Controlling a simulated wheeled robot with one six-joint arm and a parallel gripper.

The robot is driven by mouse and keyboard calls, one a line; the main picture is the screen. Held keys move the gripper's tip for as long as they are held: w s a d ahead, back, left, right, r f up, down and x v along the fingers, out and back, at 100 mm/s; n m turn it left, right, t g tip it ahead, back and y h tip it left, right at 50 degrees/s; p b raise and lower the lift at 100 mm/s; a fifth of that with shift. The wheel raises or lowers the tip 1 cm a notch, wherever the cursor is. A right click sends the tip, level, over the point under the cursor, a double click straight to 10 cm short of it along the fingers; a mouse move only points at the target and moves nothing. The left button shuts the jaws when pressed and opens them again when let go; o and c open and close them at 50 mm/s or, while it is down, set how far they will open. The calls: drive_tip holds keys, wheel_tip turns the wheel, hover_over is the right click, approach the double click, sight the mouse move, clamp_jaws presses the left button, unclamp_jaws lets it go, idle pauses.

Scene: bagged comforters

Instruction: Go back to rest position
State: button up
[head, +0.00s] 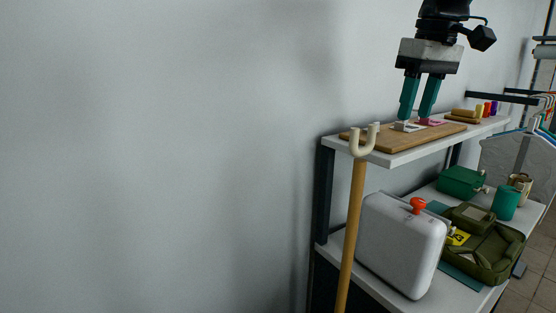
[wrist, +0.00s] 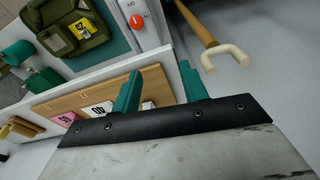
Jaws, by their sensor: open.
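My gripper (head: 419,97) hangs over the top shelf in the head view, its two green fingers pointing down and spread apart. Nothing is between the fingers. A white block (wrist: 148,105) partly shows between the fingers there.
A wooden pole with a pale forked top (head: 364,142) stands before the shelf's near end. The lower shelf holds a white case with a red knob (head: 402,243), an open olive bag (head: 487,252) and green containers (head: 461,181). Clothes hangers (head: 543,122) are at right. The left wall side is clear.

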drive_tip(key=s+d+f+m, duration=0.2)
drive_tip(key=s+f+m, duration=0.3)
drive_tip(key=s+f, duration=1.8)
drive_tip(key=shift+s+f+h, duration=0.2)
drive_tip(key=shift+s+h, duration=0.2)
drive_tip(key=shift+s, duration=0.35)
idle(1.5)
